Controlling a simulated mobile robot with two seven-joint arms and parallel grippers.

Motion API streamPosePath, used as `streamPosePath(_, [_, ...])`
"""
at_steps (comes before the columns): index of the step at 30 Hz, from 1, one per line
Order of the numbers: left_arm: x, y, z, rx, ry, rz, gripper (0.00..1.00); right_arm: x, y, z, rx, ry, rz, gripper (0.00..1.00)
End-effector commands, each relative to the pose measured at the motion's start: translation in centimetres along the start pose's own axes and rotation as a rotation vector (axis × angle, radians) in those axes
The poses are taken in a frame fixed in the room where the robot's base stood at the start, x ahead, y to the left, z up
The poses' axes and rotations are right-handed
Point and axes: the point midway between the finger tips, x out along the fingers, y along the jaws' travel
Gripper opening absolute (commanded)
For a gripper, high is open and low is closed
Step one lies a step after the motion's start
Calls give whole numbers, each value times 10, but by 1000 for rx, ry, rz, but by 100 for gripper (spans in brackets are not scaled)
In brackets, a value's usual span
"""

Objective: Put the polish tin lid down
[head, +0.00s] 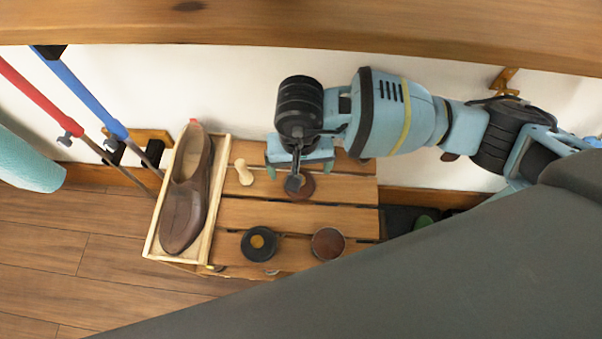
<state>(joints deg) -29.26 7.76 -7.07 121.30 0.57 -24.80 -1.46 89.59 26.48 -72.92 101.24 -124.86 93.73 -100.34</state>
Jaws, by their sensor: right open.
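My right gripper (293,186) reaches down from above over the slatted wooden crate top (345,190). It is open. A round tin with dark brown content (328,243) stands nearer the front edge. To its left is a black round tin or lid (258,244) with an orange-yellow centre. My left gripper is not in view.
A brown shoe (185,205) lies in a shallow wooden tray (217,210) on the left. A small pale wooden knob-shaped piece (243,172) stands between tray and gripper. A wooden shelf edge (300,22) spans the top. Red and blue poles (75,92) lean at the left. The right-hand slats are bare.

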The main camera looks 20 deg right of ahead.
Motion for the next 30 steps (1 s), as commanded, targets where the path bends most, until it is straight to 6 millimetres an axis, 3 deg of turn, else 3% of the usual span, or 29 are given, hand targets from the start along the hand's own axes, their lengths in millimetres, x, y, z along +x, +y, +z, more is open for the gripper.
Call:
streamPosePath(3, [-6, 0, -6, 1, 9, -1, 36, -25, 0, -1, -1, 4, -1, 91])
streamPosePath(9, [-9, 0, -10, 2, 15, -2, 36, -47, 0, 0, 0, 2, 0, 91])
streamPosePath(30, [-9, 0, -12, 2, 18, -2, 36, -52, 0, 1, 1, -3, -2, 91])
